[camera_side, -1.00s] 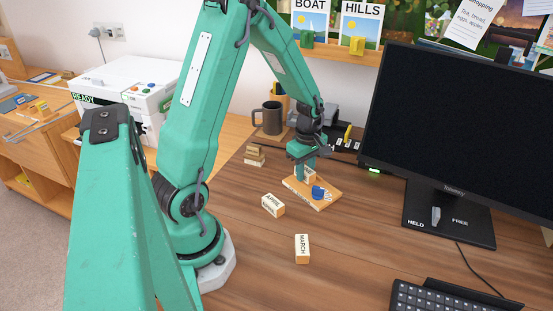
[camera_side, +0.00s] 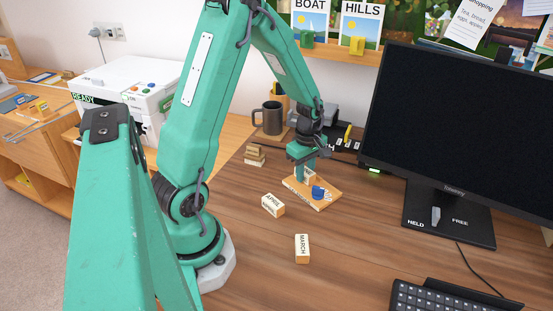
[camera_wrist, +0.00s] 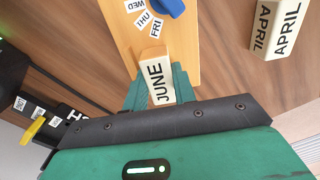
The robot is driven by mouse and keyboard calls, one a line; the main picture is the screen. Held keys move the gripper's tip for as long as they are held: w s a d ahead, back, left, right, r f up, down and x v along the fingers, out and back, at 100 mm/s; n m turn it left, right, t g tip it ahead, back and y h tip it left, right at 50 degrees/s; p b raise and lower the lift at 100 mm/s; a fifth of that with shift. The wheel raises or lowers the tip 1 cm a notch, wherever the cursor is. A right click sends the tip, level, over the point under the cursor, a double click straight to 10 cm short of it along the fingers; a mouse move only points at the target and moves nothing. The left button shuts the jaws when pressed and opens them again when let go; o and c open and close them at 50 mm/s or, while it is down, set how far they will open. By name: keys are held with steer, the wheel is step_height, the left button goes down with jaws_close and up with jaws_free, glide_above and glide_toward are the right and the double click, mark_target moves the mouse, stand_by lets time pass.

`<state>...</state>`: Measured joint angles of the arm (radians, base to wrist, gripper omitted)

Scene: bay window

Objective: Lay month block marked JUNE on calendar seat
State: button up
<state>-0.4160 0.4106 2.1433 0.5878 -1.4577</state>
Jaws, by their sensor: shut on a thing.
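The wooden calendar (camera_side: 325,203) lies on the desk, with a blue knob (camera_side: 318,192) on it. In the wrist view, the calendar board (camera_wrist: 186,62) shows day labels around its blue dial (camera_wrist: 172,5). My gripper (camera_side: 304,176) is at the calendar's back end, pointing down. In the wrist view, my gripper (camera_wrist: 157,90) has its teal fingers on both sides of the cream block marked JUNE (camera_wrist: 157,75), shut on it. The block is over the end of the board. Whether it touches the seat is hidden.
Blocks marked APRIL (camera_side: 272,205) and MARCH (camera_side: 302,249) lie on the desk in front. A small wooden stack (camera_side: 255,156) and a dark mug (camera_side: 269,118) stand behind to the left. The monitor (camera_side: 455,130) rises to the right.

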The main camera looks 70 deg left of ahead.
steer(key=shift+f, duration=0.1)
stand_by(0.8)
steer(key=o, duration=1)
steer(key=shift+r, duration=3.45)
steer(key=shift+r, duration=0.1)
